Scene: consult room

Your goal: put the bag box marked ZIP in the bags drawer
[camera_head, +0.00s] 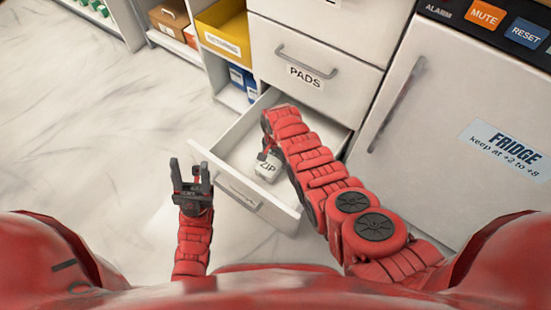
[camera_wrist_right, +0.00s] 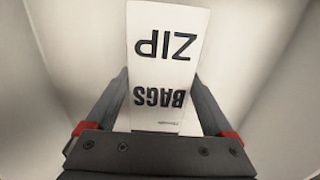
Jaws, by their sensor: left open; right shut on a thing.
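The white bag box marked ZIP (camera_head: 267,167) is in the head view, inside or just above the open bottom drawer (camera_head: 240,147). My right gripper (camera_head: 268,150) reaches down into the drawer and is shut on the box. In the right wrist view the box (camera_wrist_right: 165,60) shows ZIP and BAGS lettering upside down between the fingers of the right gripper (camera_wrist_right: 160,120), with pale walls around it. I cannot tell whether the box touches the drawer floor. My left gripper (camera_head: 192,178) is open and empty, left of the drawer front. My right arm hides part of the drawer.
Above the open drawer is a shut drawer labelled PADS (camera_head: 305,75). A white fridge (camera_head: 440,130) stands to the right. Shelves with a yellow bin (camera_head: 222,35) and blue boxes (camera_head: 243,82) are at the left. The marble floor (camera_head: 90,130) there is clear.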

